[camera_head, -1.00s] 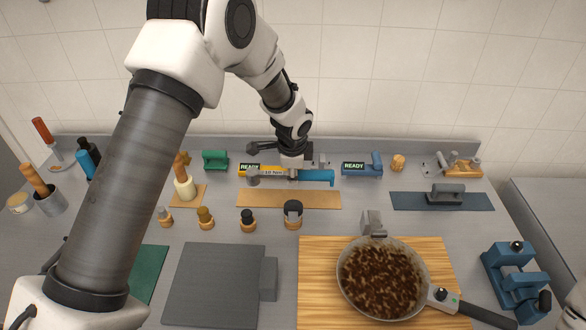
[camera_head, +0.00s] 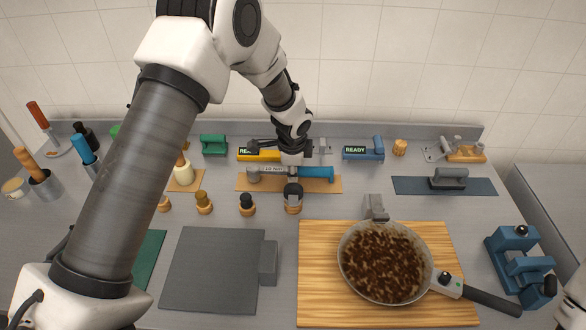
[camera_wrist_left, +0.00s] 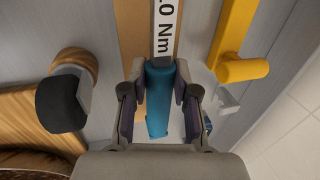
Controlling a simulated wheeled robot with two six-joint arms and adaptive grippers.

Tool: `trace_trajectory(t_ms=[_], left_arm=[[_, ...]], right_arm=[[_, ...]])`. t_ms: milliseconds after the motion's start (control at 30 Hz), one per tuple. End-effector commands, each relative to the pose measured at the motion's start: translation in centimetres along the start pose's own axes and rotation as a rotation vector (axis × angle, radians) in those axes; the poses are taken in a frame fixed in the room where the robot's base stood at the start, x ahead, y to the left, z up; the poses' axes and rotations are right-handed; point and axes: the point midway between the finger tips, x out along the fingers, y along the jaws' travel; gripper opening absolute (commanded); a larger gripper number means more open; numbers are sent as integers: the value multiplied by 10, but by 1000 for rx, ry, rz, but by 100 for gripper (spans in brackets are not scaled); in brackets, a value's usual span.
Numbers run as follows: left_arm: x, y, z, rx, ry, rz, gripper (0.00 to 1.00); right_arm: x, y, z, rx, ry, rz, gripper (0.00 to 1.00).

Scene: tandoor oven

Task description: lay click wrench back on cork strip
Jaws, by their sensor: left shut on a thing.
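The click wrench (camera_head: 318,172) has a blue handle, a grey shaft with a white Nm label, and a round grey head at its left end. My left gripper (camera_head: 293,165) is shut on it. In the left wrist view the blue handle (camera_wrist_left: 158,85) sits between the two fingers of the gripper (camera_wrist_left: 160,98). The cork strip (camera_head: 270,187) lies on the bench, and the wrench is lengthwise over it. The strip also shows beside the label in the left wrist view (camera_wrist_left: 131,25). I cannot tell whether the wrench touches it. My right gripper is out of view.
A yellow tool (camera_head: 258,156) with a READY display lies just behind, and a blue READY tool (camera_head: 362,152) stands to its right. Several wooden-based pieces, one black-topped (camera_head: 293,192), stand close in front. A pan (camera_head: 385,262) rests on a wooden board (camera_head: 320,310).

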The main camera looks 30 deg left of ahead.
Motion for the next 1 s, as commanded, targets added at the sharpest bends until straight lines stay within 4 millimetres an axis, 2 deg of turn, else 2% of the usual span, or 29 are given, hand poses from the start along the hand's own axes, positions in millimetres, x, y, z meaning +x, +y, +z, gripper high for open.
trace_trajectory(t_ms=[533, 967, 1000], left_arm=[[0, 0, 0, 0, 0, -1, 0], [11, 3, 0, 0, 0, -1, 0], [11, 3, 0, 0, 0, -1, 36]], right_arm=[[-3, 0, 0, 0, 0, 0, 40], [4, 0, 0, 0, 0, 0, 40], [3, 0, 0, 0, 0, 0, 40]])
